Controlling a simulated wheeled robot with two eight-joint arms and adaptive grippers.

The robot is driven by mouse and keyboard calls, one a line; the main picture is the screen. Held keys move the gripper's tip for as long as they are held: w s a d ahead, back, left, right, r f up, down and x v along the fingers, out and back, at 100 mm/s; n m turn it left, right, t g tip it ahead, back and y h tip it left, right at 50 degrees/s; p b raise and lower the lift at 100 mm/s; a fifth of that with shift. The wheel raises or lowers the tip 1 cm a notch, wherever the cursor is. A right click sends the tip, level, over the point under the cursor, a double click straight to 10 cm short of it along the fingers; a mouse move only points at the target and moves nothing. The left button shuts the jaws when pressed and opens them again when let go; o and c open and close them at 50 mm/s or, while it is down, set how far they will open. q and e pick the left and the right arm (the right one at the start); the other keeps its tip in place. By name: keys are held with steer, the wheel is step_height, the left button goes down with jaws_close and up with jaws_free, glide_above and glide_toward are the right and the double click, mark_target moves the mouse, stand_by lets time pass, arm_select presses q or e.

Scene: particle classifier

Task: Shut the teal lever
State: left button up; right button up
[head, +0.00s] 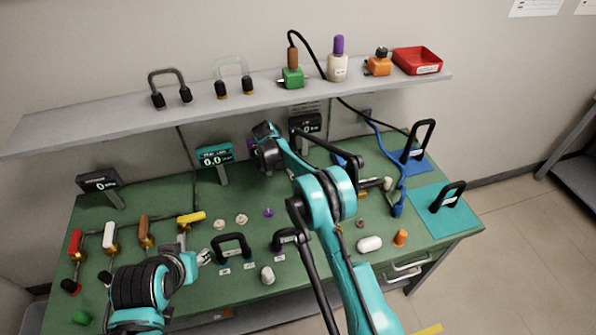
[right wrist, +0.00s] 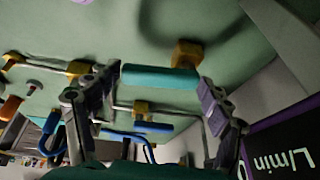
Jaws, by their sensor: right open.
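The teal lever (right wrist: 158,77) shows in the right wrist view as a teal handle bar beside a brass valve body (right wrist: 187,54). It lies across the space between the fingers of my right gripper (right wrist: 160,88), which is open and not closed on it. In the head view my right gripper (head: 264,146) is at the back of the green bench, and its arm hides the teal lever. My left gripper (head: 198,257) is low at the front left of the bench, away from the teal lever; its fingers are too small to read.
A blue lever (right wrist: 152,127) lies near the gripper. A purple-framed display (right wrist: 285,145) is close at its right. Red (head: 76,242), white (head: 109,236), brown (head: 145,228) and yellow (head: 191,218) levers stand at left. A grey shelf (head: 120,123) overhangs the back.

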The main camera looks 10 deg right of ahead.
arm_select(q)
steer(key=shift+w+r, duration=0.15)
arm_select(e)
steer(key=w+v, duration=0.1)
steer(key=v, duration=0.6)
steer(key=shift+w+d+r, duration=0.15)
steer(key=shift+w+r, duration=0.1)
steer(key=shift+r, duration=0.15)
steer(key=f, duration=0.2)
steer(key=d+f, duration=0.1)
steer(key=f, duration=0.1)
steer(key=s+f, duration=0.1)
steer(key=f, duration=0.1)
steer(key=shift+d, duration=0.4)
arm_select(q)
steer(key=shift+s+a+r+p, duration=0.15)
steer(key=shift+a+r+p, duration=0.15)
steer(key=shift+r+p, duration=0.35)
steer(key=shift+s+a+r+p, duration=0.1)
steer(key=shift+a+r+p, duration=0.2)
steer(key=shift+r+p, duration=0.3)
steer(key=shift+s+a+r+p, duration=0.15)
steer(key=shift+a+r+p, duration=0.15)
steer(key=shift+r+p, duration=0.35)
arm_select(e)
steer(key=s+v, duration=0.1)
steer(key=v, duration=0.9)
